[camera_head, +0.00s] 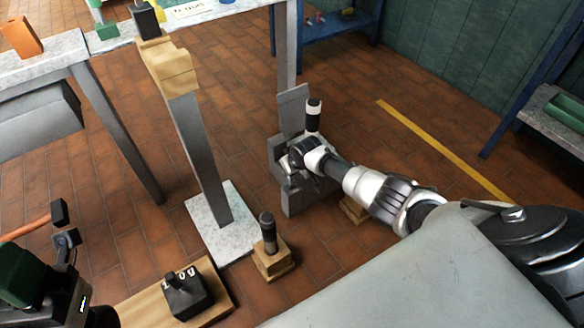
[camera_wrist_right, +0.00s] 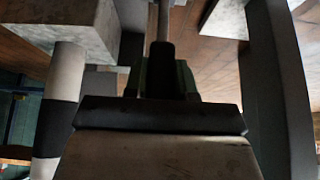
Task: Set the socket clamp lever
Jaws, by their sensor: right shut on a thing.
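The grey socket block (camera_head: 292,200) stands on the floor with an upright grey plate (camera_head: 293,108) behind it. A black and white cylinder (camera_head: 313,116) stands upright at the block. It seems to show at left in the right wrist view (camera_wrist_right: 60,105). My right gripper (camera_head: 297,155) is shut at the block, low beside the cylinder. In the right wrist view its black fingers (camera_wrist_right: 160,70) close on a thin grey bar (camera_wrist_right: 163,20), which looks like the clamp lever; its gripped end is hidden. My left gripper (camera_head: 63,226) is open and empty at lower left.
A grey post (camera_head: 205,160) with a wooden top stands on a pale slab (camera_head: 222,228). A dark cylinder sits on a wooden block (camera_head: 273,262), near a board with a black switch box (camera_head: 186,294). A workbench (camera_head: 40,60) is at upper left. Open tile floor lies right.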

